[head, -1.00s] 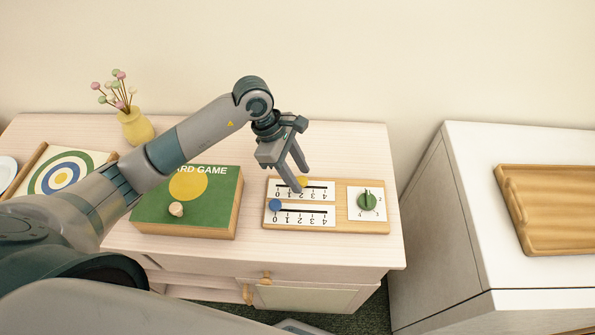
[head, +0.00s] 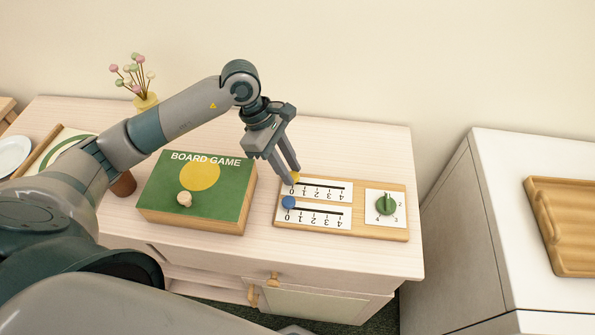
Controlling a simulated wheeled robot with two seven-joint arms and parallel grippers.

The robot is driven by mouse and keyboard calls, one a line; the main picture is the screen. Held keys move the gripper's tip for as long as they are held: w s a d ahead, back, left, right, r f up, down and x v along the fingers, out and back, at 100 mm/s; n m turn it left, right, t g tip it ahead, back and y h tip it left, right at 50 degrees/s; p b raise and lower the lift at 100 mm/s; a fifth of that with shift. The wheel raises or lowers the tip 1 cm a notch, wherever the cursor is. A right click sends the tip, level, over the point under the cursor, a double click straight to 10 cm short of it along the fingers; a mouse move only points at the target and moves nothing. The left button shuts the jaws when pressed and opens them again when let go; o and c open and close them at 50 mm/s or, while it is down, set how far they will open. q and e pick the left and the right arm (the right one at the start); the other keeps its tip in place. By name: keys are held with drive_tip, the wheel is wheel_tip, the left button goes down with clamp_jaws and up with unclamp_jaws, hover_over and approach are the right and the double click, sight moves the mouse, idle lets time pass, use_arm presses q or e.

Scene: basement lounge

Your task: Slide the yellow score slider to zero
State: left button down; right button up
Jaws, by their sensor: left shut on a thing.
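The wooden score board (head: 357,229) lies on the cabinet top, with two white scales marked 0 to 4, zero at the left. The yellow score slider (head: 295,176) is on the upper scale, at or very near the 0 end; fingers partly hide it. The blue slider (head: 288,202) sits at the 0 end of the lower scale. My left gripper (head: 292,179) reaches down from the upper left and is shut on the yellow slider. My right gripper is not in view.
A green dial (head: 386,204) is at the board's right end. A yellow vase (head: 146,101) stands behind. A wooden tray (head: 560,240) lies on the white cabinet at right.

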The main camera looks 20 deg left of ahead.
use_arm(q)
drive_tip(key=c, duration=1.8)
unclamp_jaws()
drive_tip(key=shift+a, duration=0.2)
drive_tip(key=o, duration=0.3)
drive_tip(key=shift+o, duration=0.2)
drive_tip(key=shift+s+a, duration=0.1)
drive_tip(key=shift+a, duration=0.05)
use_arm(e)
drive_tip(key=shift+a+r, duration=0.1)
use_arm(q)
drive_tip(key=shift+r, duration=0.2)
drive_tip(key=shift+a+r, duration=0.25)
drive_tip(key=shift+r, duration=0.35)
drive_tip(key=b+v, duration=0.3)
drive_tip(key=v, duration=1.2)
drive_tip(key=shift+r+b, duration=0.35)
drive_tip(key=shift+b, duration=0.05)
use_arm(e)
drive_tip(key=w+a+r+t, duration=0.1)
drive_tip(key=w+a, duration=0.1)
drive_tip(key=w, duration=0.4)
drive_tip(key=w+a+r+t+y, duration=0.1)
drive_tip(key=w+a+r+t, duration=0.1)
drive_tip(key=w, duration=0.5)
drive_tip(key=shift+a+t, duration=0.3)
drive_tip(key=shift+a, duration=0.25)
use_arm(q)
drive_tip(key=shift+s+a, duration=0.1)
